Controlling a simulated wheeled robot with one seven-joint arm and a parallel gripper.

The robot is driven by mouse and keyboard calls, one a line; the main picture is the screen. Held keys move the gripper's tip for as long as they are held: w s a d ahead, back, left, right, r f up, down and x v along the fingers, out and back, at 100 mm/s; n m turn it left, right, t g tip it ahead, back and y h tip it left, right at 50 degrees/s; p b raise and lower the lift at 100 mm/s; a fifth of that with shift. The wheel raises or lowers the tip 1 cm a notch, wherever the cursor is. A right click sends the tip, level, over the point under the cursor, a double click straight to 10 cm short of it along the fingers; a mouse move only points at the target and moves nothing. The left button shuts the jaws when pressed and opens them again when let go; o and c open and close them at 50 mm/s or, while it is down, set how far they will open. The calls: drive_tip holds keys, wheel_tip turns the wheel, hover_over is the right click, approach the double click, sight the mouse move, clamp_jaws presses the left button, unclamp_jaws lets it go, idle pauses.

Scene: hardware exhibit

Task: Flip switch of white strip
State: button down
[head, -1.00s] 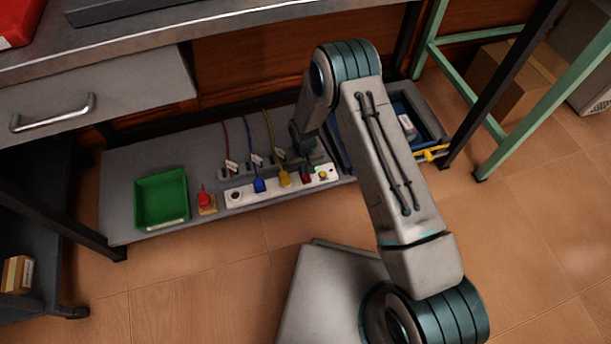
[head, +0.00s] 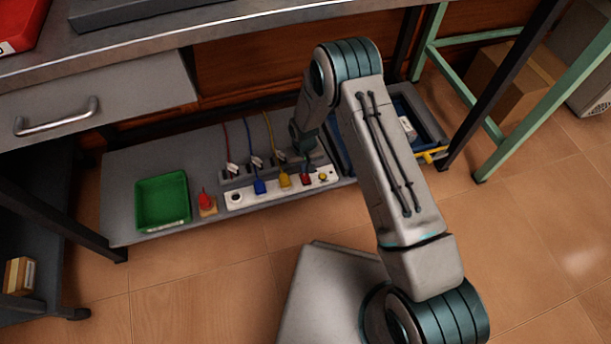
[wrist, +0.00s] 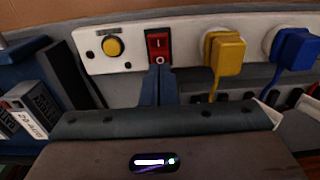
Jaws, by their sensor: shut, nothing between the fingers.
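The white strip (head: 265,192) lies on the grey low shelf, and its near part fills the top of the wrist view (wrist: 131,57). Its red rocker switch (wrist: 158,45), marked I and O, sits between a round yellow button (wrist: 112,46) and a yellow plug (wrist: 225,50). The switch also shows small in the head view (head: 306,179). My gripper (wrist: 159,68) is shut and empty. Its fingertips are at the lower, O end of the switch and cover the strip's edge there. I cannot tell whether they touch. In the head view my arm mostly hides the gripper.
A blue plug (wrist: 292,48) sits beyond the yellow one. A green tray (head: 163,201) and a red object on a small base (head: 207,203) are to the left of the strip. A blue tray (head: 408,109) is to the right. The tabletop (head: 215,20) overhangs the shelf.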

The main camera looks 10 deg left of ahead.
sight(304, 175)
wheel_tip(304, 175, up, 5)
drive_tip(key=shift+f+p, duration=0.1)
drive_tip(key=shift+p, duration=1.15)
